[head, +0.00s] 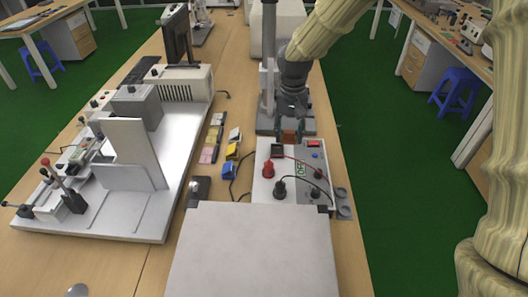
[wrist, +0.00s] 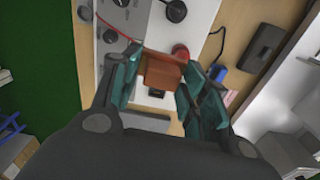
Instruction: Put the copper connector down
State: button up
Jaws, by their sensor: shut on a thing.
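The copper connector (head: 289,136) is a small brown-orange block, seen in the head view just beyond the far edge of the white instrument box. It also shows in the wrist view (wrist: 161,72), between teal finger pads. My gripper (head: 290,129) is shut on it, with one finger on each side; the fingers also show in the wrist view (wrist: 163,80). The white instrument box (head: 262,186) has a red knob, black knobs and leads. In the wrist view its pale panel lies behind the connector. I cannot tell how high the connector is above what lies below.
A grey stand (head: 266,120) with an upright post stands close to my gripper. Blue and yellow pieces (head: 230,166) lie left of the box. A large white apparatus (head: 110,205) fills the left of the table. A pale grey block (head: 255,250) stands in front.

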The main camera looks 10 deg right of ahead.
jog(key=w+f+n+b, duration=0.4)
jog(key=w+f+n, duration=0.1)
jog(key=w+n, duration=0.5)
jog(key=n+b, duration=0.2)
jog(key=n, duration=0.6)
send_over(275, 152)
notch_tip(275, 152, down, 3)
jog(key=shift+n, duration=0.3)
jog(key=f, duration=0.3)
jog(key=f+p, duration=0.1)
jog(key=f, duration=0.2)
jog(key=f+p, duration=0.1)
jog(key=f, duration=0.3)
jog(key=shift+w+d, duration=0.15)
jog(key=shift+w, duration=0.15)
jog(key=shift+s, duration=0.1)
jog(key=shift+s+f, duration=0.1)
jog(key=shift+f, duration=0.3)
jog(key=shift+s+f, duration=0.15)
jog(key=shift+f, duration=0.05)
jog(key=o, duration=1)
jog(key=shift+f, duration=0.15)
jog(key=shift+o, duration=0.2)
jog(key=shift+f, duration=0.15)
